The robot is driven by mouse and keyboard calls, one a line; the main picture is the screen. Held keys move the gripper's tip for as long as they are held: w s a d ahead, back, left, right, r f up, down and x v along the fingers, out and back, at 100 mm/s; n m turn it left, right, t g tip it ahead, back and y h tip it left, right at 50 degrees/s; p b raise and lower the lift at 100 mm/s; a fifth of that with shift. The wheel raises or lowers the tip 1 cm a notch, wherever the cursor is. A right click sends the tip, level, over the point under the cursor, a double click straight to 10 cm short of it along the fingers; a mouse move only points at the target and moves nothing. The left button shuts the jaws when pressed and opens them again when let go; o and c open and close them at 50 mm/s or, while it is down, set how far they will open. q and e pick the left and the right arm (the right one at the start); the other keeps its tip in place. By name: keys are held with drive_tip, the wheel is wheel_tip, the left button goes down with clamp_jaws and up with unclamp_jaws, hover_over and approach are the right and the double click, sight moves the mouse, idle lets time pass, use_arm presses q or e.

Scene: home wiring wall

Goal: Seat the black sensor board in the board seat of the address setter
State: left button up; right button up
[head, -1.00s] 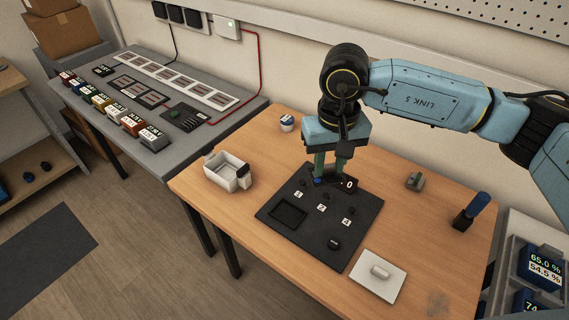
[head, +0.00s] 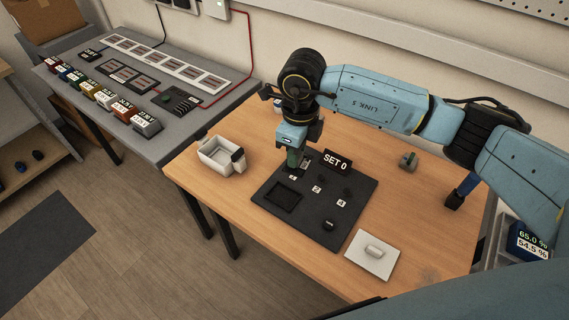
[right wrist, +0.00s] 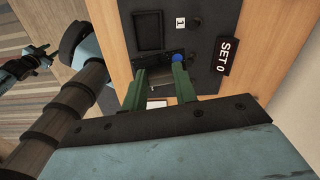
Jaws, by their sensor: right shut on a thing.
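The black address setter (head: 322,222) lies on the wooden table, with a SET 0 display (head: 336,163) at its back edge. Its recessed board seat (head: 284,197) is at its left and looks empty; the seat also shows in the right wrist view (right wrist: 149,30). My right gripper (head: 293,164) is over the setter's back left part, behind the seat. In the right wrist view its green fingers (right wrist: 160,75) are shut on the black sensor board (right wrist: 161,62), which has a blue dome. The board is mostly hidden in the head view. My left gripper (right wrist: 25,66) seems to show at the left edge, its jaws unclear.
A white open box (head: 217,158) stands left of the setter. A white plate with a knob (head: 371,254) lies at front right. A small green-grey part (head: 408,160) and a blue-handled item (head: 465,188) are further right. A grey bench with colored modules (head: 103,98) stands left.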

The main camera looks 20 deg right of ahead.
drive_tip(key=m, duration=0.3)
drive_tip(key=f+m, duration=0.1)
drive_tip(key=shift+w+a+m, duration=0.1)
drive_tip(key=shift+a+m, duration=0.25)
drive_tip(key=shift+m, duration=0.05)
drive_tip(key=m, duration=0.1)
drive_tip(key=f+m, duration=0.1)
drive_tip(key=m, duration=0.2)
drive_tip(key=shift+w+a+f+m, duration=0.1)
drive_tip(key=shift+a+f+m, duration=0.05)
drive_tip(key=shift+a+m, duration=0.2)
drive_tip(key=m, duration=0.2)
drive_tip(key=f+m, duration=0.1)
drive_tip(key=m, duration=0.3)
drive_tip(key=shift+a+f+m+p, duration=0.25)
drive_tip(key=shift+a+f+p, duration=0.05)
drive_tip(key=shift+a+p, duration=0.1)
use_arm(q)
drive_tip(key=shift+s+a+r, duration=0.1)
drive_tip(key=shift+s+r, duration=0.35)
drive_tip(key=shift+s, duration=0.3)
use_arm(e)
drive_tip(key=m, duration=0.2)
drive_tip(key=f+m, duration=0.1)
drive_tip(key=shift+a+m, duration=0.25)
drive_tip(key=shift+m, duration=0.15)
use_arm(q)
drive_tip(key=shift+r, duration=0.15)
